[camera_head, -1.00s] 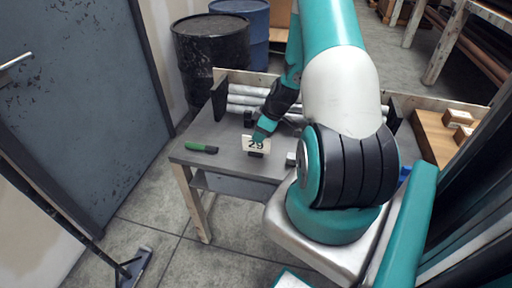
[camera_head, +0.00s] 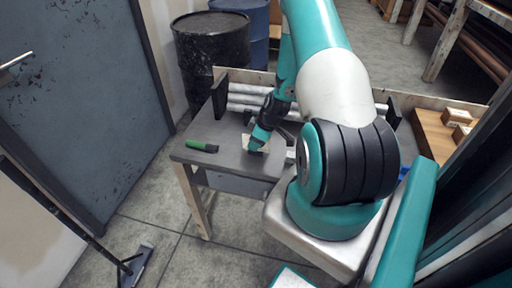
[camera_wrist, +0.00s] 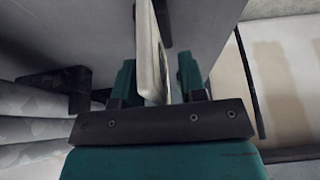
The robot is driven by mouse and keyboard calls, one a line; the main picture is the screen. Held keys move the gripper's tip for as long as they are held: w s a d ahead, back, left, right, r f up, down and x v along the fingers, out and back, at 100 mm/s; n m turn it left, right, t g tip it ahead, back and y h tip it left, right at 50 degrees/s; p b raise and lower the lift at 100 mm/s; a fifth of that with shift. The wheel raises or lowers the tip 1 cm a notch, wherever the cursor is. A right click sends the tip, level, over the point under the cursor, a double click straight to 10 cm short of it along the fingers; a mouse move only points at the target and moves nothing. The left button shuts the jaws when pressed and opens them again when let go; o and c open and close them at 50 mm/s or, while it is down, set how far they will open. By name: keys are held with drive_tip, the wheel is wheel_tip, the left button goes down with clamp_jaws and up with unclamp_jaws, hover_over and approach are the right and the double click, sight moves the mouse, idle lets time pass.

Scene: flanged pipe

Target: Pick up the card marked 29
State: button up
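The pale card (camera_head: 246,141) stands in a dark holder on the grey table (camera_head: 225,160). In the head view my gripper (camera_head: 255,149) covers most of it and hides the number. In the wrist view the card (camera_wrist: 148,50) shows nearly edge-on between the two teal fingers of my gripper (camera_wrist: 157,72). The fingers are apart, with a gap visible on each side of the card, so my gripper looks open around it.
A green-and-black tool (camera_head: 201,146) lies on the table left of the card. Grey pipes (camera_head: 245,99) lie along the back between black brackets. A black barrel (camera_head: 211,55) stands behind. The table's front left is clear.

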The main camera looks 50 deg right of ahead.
drive_tip(key=shift+f, duration=0.15)
clamp_jaws()
idle(0.4)
